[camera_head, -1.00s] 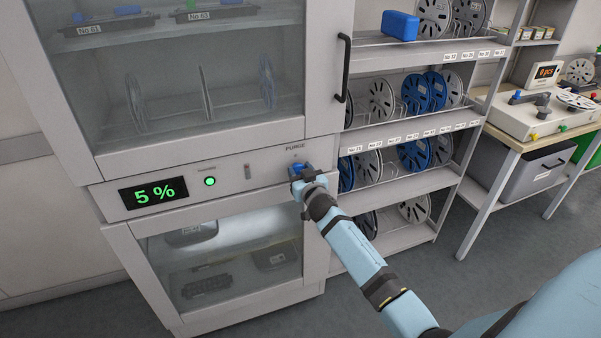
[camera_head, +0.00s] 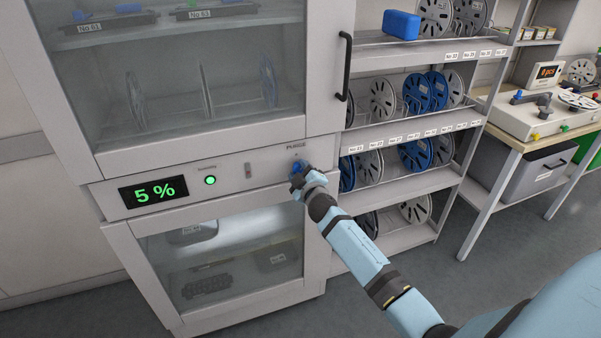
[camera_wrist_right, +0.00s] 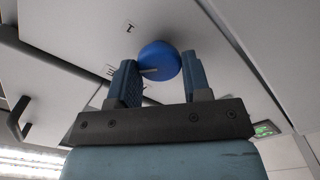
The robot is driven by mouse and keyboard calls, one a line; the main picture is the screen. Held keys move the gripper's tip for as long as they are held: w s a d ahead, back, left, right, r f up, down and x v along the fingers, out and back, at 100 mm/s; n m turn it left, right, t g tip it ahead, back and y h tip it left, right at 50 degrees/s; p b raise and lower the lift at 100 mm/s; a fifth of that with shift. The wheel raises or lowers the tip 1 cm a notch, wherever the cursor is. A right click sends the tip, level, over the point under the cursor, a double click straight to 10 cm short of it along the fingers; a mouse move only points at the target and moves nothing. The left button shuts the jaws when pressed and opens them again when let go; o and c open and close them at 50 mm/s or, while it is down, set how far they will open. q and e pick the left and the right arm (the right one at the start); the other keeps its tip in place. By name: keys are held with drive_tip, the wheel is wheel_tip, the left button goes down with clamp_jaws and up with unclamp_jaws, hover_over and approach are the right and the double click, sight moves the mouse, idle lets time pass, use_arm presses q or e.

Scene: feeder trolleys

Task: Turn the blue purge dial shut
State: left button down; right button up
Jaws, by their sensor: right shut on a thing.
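The blue purge dial (camera_head: 297,167) sits on the cabinet's grey control panel, below the PURGE label. It also shows in the right wrist view (camera_wrist_right: 160,59), with a pale pointer line directed to the left, towards a small printed mark. My right gripper (camera_head: 300,171) is at the dial, its fingers on either side and shut on it. My left gripper is not in view.
The panel's display (camera_head: 153,192) reads 5 %, with a lit green lamp (camera_head: 210,180) beside it. A black door handle (camera_head: 344,68) stands out above right of the dial. A reel shelf (camera_head: 405,135) adjoins on the right. A work table (camera_head: 510,137) stands farther right.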

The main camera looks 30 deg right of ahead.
drive_tip(key=n, duration=0.3)
drive_tip(key=shift+f+n, duration=0.1)
drive_tip(key=shift+n, duration=2.2)
drive_tip(key=o, duration=0.9)
drive_tip(key=shift+c, duration=0.2)
drive_tip(key=shift+a+f, duration=0.1)
drive_tip(key=b+v, duration=0.1)
drive_tip(key=v, duration=1.3)
